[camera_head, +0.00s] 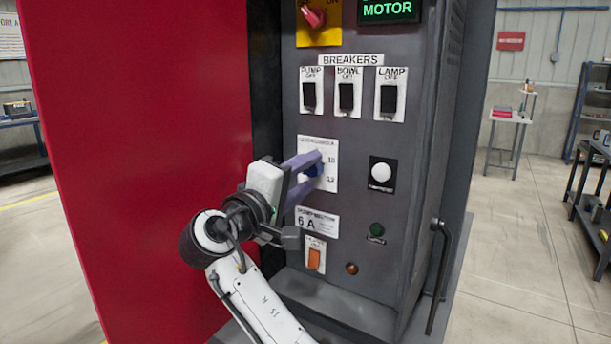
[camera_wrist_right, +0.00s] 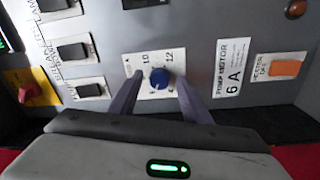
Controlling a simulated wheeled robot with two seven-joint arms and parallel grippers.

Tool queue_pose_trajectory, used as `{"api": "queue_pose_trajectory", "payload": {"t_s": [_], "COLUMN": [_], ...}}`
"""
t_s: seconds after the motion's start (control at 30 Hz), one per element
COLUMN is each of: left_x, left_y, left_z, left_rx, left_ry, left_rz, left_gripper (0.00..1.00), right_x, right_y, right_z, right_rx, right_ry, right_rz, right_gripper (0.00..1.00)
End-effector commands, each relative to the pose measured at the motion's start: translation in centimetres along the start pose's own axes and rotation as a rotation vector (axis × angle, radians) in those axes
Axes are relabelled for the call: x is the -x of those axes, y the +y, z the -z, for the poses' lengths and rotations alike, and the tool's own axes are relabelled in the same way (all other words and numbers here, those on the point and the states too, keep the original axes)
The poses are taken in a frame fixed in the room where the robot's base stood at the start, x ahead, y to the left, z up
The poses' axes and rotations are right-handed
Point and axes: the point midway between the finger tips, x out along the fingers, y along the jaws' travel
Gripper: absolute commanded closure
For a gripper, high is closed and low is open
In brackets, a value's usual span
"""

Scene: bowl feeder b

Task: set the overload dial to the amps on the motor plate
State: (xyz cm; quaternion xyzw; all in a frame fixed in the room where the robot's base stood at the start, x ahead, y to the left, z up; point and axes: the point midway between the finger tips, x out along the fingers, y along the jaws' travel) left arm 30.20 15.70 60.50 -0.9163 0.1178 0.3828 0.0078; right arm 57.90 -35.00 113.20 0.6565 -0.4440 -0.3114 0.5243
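The blue overload dial (camera_head: 319,169) sits on a white scale plate (camera_head: 331,150) on the dark cabinet front. It also shows whole in the right wrist view (camera_wrist_right: 160,78), with 10 and 12 readable beside it; its pointer setting is too small to tell. The motor plate (camera_head: 317,222) below reads 6 A, and it shows in the wrist view too (camera_wrist_right: 231,68). My right gripper (camera_head: 312,172) is open, its two purple fingers on either side of the dial. In the wrist view gaps show between fingers (camera_wrist_right: 158,92) and dial. My left gripper is out of view.
Three breaker switches (camera_head: 347,97) sit above the dial, with a red knob (camera_head: 315,17) higher up. A white button (camera_head: 381,172) is right of the dial and an orange switch (camera_head: 314,259) is below. The red door (camera_head: 140,150) stands open at left.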

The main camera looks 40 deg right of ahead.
Motion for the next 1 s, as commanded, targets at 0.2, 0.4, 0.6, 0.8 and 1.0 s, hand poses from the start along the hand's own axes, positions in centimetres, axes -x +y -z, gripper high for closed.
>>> {"api": "queue_pose_trajectory", "payload": {"t_s": [0.2, 0.4, 0.6, 0.8, 1.0], "left_x": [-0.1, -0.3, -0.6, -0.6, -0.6], "left_y": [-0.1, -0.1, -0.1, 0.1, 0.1], "left_z": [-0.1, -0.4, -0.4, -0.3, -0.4], "left_rx": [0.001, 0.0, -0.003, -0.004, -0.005], "left_ry": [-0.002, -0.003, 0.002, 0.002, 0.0], "left_rz": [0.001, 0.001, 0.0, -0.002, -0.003], "left_gripper": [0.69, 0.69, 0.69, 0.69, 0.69], "right_x": [0.3, 3.1, 7.1, 9.7, 10.3], "right_y": [0.0, -0.2, -0.2, -0.1, 0.0], "right_z": [0.0, 0.1, 0.1, 0.0, 0.0], "right_rx": [0.0, -0.001, 0.0, -0.001, 0.0], "right_ry": [0.001, 0.004, 0.004, 0.002, 0.0], "right_rz": [0.0, 0.004, 0.002, 0.001, 0.001], "right_gripper": [0.56, 0.56, 0.56, 0.56, 0.56]}}
